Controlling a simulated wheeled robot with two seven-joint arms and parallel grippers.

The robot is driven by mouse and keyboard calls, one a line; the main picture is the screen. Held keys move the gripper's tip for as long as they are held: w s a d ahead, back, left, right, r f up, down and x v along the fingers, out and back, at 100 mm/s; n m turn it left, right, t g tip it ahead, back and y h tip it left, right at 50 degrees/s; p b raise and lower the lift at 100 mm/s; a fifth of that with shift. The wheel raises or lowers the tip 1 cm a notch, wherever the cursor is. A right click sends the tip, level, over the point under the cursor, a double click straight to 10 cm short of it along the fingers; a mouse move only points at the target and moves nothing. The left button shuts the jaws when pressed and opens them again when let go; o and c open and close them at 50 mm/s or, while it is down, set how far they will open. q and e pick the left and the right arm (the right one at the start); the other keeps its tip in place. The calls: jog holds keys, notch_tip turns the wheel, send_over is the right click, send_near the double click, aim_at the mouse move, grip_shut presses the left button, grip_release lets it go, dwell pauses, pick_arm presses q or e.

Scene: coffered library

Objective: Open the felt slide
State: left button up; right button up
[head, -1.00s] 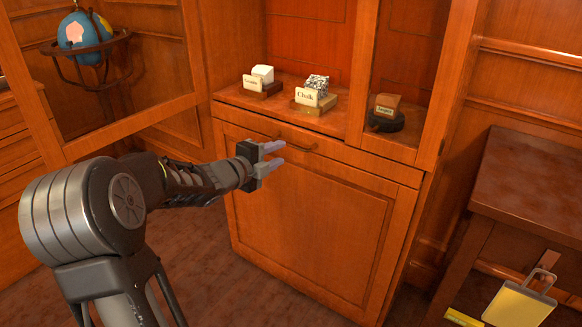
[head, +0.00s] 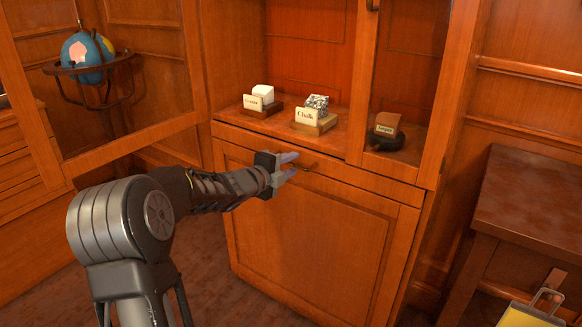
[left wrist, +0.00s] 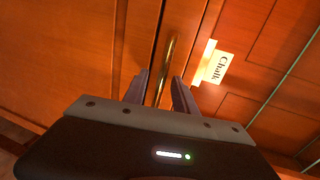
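The felt slide's wooden front (head: 370,180) is a narrow horizontal panel under the display shelf, flush with the cabinet. No felt shows. Its brass bar handle (head: 313,168) is partly hidden behind my left gripper (head: 296,164) in the head view. In the left wrist view the handle (left wrist: 167,62) runs between the two fingertips of my left gripper (left wrist: 161,76). The fingers are apart, one on each side of it; I cannot tell whether either touches it. My right gripper is not in view.
On the shelf above stand labelled samples: a white block (head: 263,94), a speckled chalk block (head: 316,108) and a brown piece (head: 386,126). An open glazed door (head: 120,141) is at left, with a globe (head: 88,52) behind it. A side table (head: 528,205) stands at right.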

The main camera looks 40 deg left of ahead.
pick_arm(q)
jog(key=shift+w, duration=0.35)
jog(key=shift+c, duration=0.5)
grip_shut()
dwell(0.8)
